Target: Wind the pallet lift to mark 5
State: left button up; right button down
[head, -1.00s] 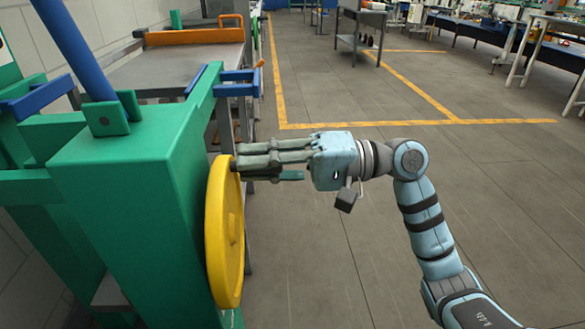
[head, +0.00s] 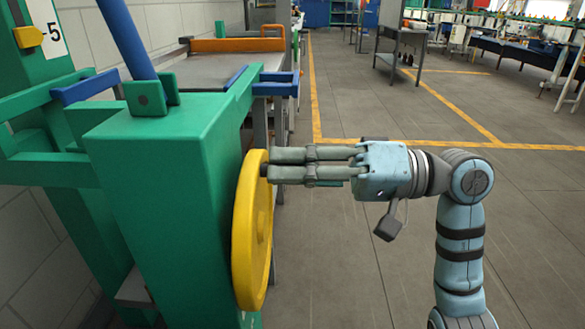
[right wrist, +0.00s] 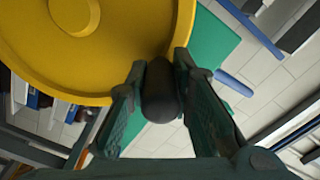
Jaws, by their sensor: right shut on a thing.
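The yellow handwheel (head: 252,235) is mounted on the right side of the green pallet lift (head: 165,190). In the right wrist view the wheel (right wrist: 95,45) fills the upper left. My right gripper (head: 270,165) is at the upper rim of the wheel. In the right wrist view its fingers (right wrist: 157,75) are shut on a dark rounded handle (right wrist: 160,92) at the rim. At the upper left, a yellow pointer (head: 28,37) is beside the mark 5 plate (head: 48,28), slightly below the numeral. My left gripper is not in view.
A blue bar (head: 125,38) slants up from the lift. Behind it stands a grey table (head: 215,68) with an orange rail (head: 237,45). The floor (head: 370,240) to the right is open, with yellow lines. A grey trolley (head: 400,45) stands farther back.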

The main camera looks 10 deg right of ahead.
jog(key=shift+f, duration=0.1)
jog(key=c, duration=1.4)
grip_release()
jog(key=d, duration=0.4)
jog(key=s+d, duration=0.1)
jog(key=d, duration=0.2)
jog(key=s+d, duration=0.1)
jog(key=d, duration=0.3)
jog(key=shift+s+d, duration=0.1)
jog(key=shift+d, duration=0.25)
